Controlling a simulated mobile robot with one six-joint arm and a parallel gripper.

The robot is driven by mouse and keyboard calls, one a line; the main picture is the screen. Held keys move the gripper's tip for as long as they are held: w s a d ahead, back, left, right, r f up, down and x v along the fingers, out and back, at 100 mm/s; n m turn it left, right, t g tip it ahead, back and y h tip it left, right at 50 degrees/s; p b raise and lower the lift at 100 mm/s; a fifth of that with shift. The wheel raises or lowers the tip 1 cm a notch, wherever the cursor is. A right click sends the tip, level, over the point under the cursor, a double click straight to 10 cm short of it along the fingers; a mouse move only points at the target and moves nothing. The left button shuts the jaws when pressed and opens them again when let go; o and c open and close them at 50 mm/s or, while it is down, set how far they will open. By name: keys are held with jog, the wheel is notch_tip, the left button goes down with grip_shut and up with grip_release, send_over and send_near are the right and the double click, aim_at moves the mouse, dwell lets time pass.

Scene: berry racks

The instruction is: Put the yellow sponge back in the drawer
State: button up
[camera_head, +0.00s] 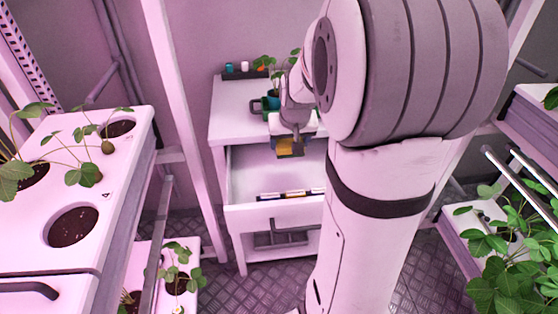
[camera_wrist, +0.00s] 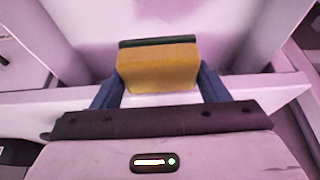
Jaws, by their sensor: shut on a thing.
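The yellow sponge (camera_wrist: 158,68) has a dark layer along its far edge. My gripper (camera_wrist: 158,88) is shut on it, with a dark blue finger on each side. In the head view the sponge (camera_head: 285,146) hangs below my gripper (camera_head: 290,138), over the open drawer (camera_head: 272,213) of a white cabinet. The sponge appears to be above the drawer floor; the exact gap is hard to tell. My arm hides the right part of the drawer.
Several small items (camera_head: 292,194) line the drawer's front. Plant racks stand left (camera_head: 128,160) and right (camera_head: 470,240).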

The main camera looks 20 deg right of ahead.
send_over(288, 173)
jog(key=s, duration=0.1)
notch_tip(288, 173, down, 6)
jog(key=shift+a+b, duration=0.1)
jog(key=shift+b, duration=0.3)
jog(key=shift+s+f, duration=0.15)
jog(key=shift+f, duration=1.8)
jog(key=shift+f+b, duration=0.15)
jog(key=shift+b, duration=0.25)
jog(key=o, duration=0.9)
